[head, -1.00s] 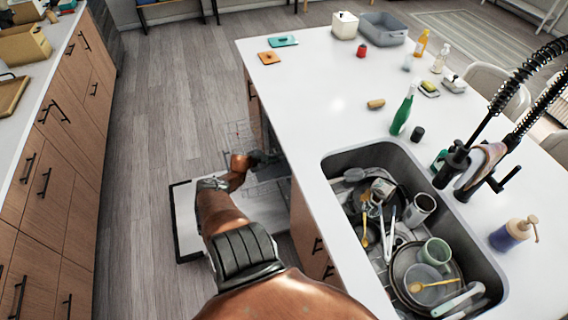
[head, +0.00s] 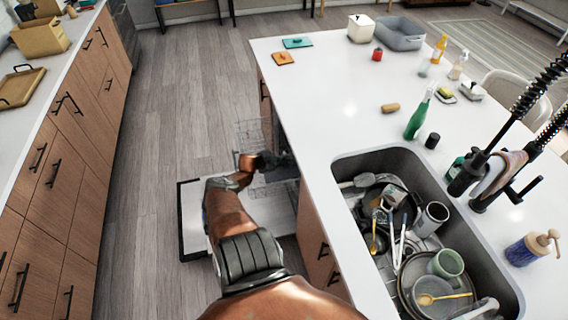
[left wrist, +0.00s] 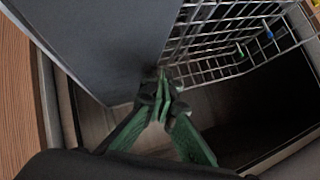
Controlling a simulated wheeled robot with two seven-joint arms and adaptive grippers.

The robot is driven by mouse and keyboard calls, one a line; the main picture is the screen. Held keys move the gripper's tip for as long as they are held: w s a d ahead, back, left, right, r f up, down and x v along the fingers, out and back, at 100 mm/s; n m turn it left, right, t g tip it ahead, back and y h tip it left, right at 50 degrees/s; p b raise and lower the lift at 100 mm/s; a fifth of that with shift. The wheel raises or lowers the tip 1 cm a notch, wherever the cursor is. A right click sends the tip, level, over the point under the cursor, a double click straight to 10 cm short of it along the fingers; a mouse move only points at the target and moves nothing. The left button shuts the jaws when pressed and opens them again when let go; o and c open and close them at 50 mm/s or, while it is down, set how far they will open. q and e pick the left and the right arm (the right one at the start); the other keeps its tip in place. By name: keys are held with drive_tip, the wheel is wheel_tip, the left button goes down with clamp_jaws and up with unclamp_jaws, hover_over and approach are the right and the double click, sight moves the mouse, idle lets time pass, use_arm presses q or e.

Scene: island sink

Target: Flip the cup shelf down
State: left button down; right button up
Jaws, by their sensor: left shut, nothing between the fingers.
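The dishwasher's open door (head: 193,222) lies folded down beside the island, with a wire rack (head: 250,132) standing over it. My left gripper (head: 268,161) reaches in at the dishwasher opening beside the rack. In the left wrist view the left gripper (left wrist: 163,88) has its green fingers together with nothing between them. Its tips are at the lower left end of a wire grid (left wrist: 235,45) with small blue and green clips. I cannot tell whether they touch it, or whether this grid is the cup shelf or another rack part. My right gripper is not in view.
The island countertop (head: 340,105) overhangs the dishwasher on the right. The sink (head: 345,166) is full of dishes. A smooth grey panel (left wrist: 90,40) stands left of the fingers in the left wrist view. The floor (head: 185,110) between island and left cabinets is clear.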

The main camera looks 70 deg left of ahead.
use_arm(q)
drive_tip(key=shift+s, duration=0.1)
drive_tip(key=r+p, duration=0.4)
drive_tip(key=r, duration=0.1)
drive_tip(key=shift+s+r+p, duration=0.1)
drive_tip(key=shift+s+p, duration=0.1)
drive_tip(key=shift+p, duration=0.15)
drive_tip(key=s+r+p, duration=0.2)
drive_tip(key=s+r, duration=0.4)
drive_tip(key=shift+s+a, duration=0.25)
drive_tip(key=shift+f, duration=0.1)
